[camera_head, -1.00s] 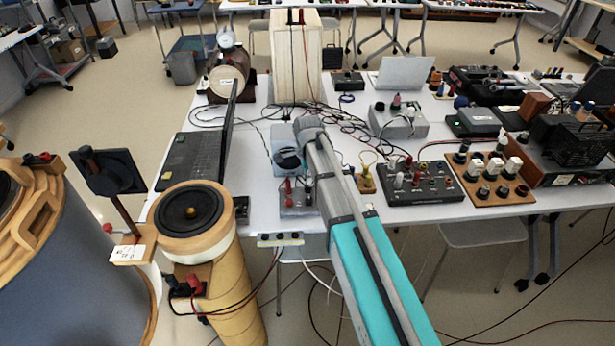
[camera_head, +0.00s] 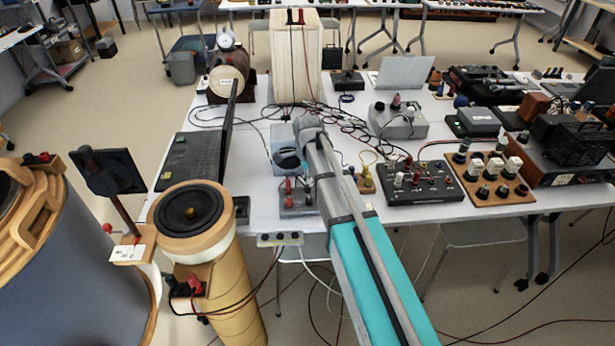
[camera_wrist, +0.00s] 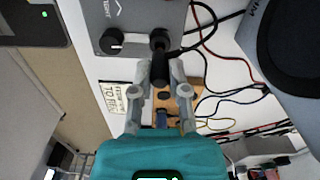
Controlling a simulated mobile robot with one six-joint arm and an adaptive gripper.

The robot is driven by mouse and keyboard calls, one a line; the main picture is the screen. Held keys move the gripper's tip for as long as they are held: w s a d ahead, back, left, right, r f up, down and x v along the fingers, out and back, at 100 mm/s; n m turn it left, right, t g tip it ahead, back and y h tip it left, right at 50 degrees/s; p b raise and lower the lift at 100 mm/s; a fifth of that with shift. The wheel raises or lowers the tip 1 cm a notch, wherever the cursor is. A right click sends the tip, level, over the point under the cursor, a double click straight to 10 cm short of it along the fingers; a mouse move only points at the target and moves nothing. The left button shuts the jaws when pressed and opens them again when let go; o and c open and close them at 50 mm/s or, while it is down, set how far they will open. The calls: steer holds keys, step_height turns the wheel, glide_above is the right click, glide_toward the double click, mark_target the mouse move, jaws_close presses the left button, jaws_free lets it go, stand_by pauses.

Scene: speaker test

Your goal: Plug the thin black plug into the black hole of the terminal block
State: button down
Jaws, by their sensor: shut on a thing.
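In the wrist view my gripper (camera_wrist: 160,73) is shut on a thin black plug (camera_wrist: 160,63). The plug points up the picture, its far end at a black round socket or post (camera_wrist: 160,38) on the edge of a grey box (camera_wrist: 140,15). I cannot tell whether the plug is inside it or just in front of it. A black knob (camera_wrist: 113,41) sits to its left. A small wooden block (camera_wrist: 177,104) with dark fittings lies behind the fingers, partly hidden. I cannot tell for sure which is the terminal block. In the head view my arm hides the gripper's tips.
The white table is crowded. A tube speaker (camera_head: 192,214) is at the left front. Loose cables (camera_head: 340,125) cross the table; a dark cone (camera_wrist: 295,45) is close at upper right.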

steer(key=shift+f+b, duration=0.85)
steer(key=shift+f, duration=0.05)
stand_by(0.4)
steer(key=c, duration=0.5)
jaws_free()
steer(key=shift+c, duration=0.2)
steer(key=shift+r, duration=0.15)
steer(key=shift+r+p, duration=3.7)
steer(key=shift+p, duration=0.15)
steer(key=s+d+n, duration=0.5)
steer(key=s+n, duration=0.3)
steer(key=s, duration=0.1)
steer(key=s+d+r+n+p, duration=0.1)
steer(key=s+d+n, duration=0.4)
steer(key=s+n, duration=0.3)
steer(key=shift+s+d+r, duration=0.2)
steer(key=shift+s+d, duration=0.2)
steer(key=shift+s, duration=0.9)
